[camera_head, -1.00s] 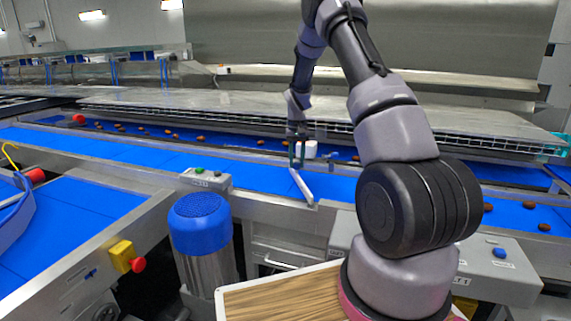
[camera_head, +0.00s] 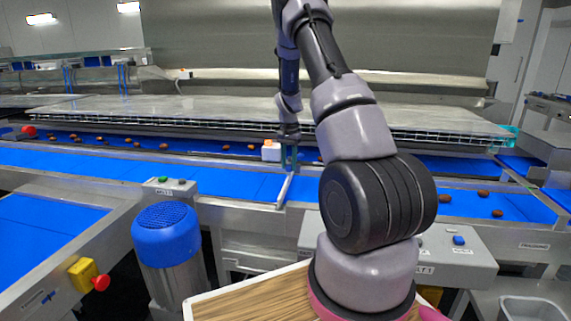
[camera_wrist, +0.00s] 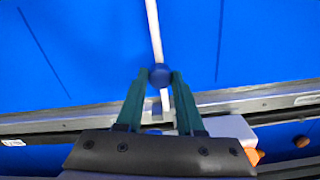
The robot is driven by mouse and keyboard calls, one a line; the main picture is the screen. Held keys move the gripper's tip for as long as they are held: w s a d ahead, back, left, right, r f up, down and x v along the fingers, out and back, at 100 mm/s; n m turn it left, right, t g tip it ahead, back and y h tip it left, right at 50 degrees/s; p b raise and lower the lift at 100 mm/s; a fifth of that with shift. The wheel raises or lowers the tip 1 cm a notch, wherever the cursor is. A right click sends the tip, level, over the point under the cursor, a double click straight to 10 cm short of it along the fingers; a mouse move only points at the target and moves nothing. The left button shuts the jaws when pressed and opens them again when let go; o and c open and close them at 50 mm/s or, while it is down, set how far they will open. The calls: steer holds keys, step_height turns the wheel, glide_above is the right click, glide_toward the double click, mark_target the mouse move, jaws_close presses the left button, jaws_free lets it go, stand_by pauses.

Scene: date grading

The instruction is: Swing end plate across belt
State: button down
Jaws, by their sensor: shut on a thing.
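The end plate (camera_head: 284,189) is a narrow pale bar lying across the near blue belt (camera_head: 225,182), slightly slanted in the head view. In the wrist view the plate (camera_wrist: 154,30) runs up from between my fingers over plain blue belt. A round dark blue knob (camera_wrist: 159,75) sits on it. My gripper (camera_wrist: 160,82), with dark green fingers, is shut on this knob. In the head view my gripper (camera_head: 289,157) is small, at the plate's far end beside the belt's far rail. The plate's pivot is not clear.
Brown dates (camera_head: 164,146) lie scattered on the far belt behind the rail. A white block (camera_head: 271,152) with orange on top stands just left of my gripper. A blue-capped motor (camera_head: 165,232) and a control box (camera_head: 440,252) stand in front. The near belt around the plate is clear.

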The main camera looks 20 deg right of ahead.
steer(key=shift+d, duration=0.15)
steer(key=c, duration=0.5)
jaws_free()
steer(key=shift+s, duration=0.1)
steer(key=shift+r, duration=0.1)
step_height(320, 180, up, 11)
steer(key=shift+f, duration=0.2)
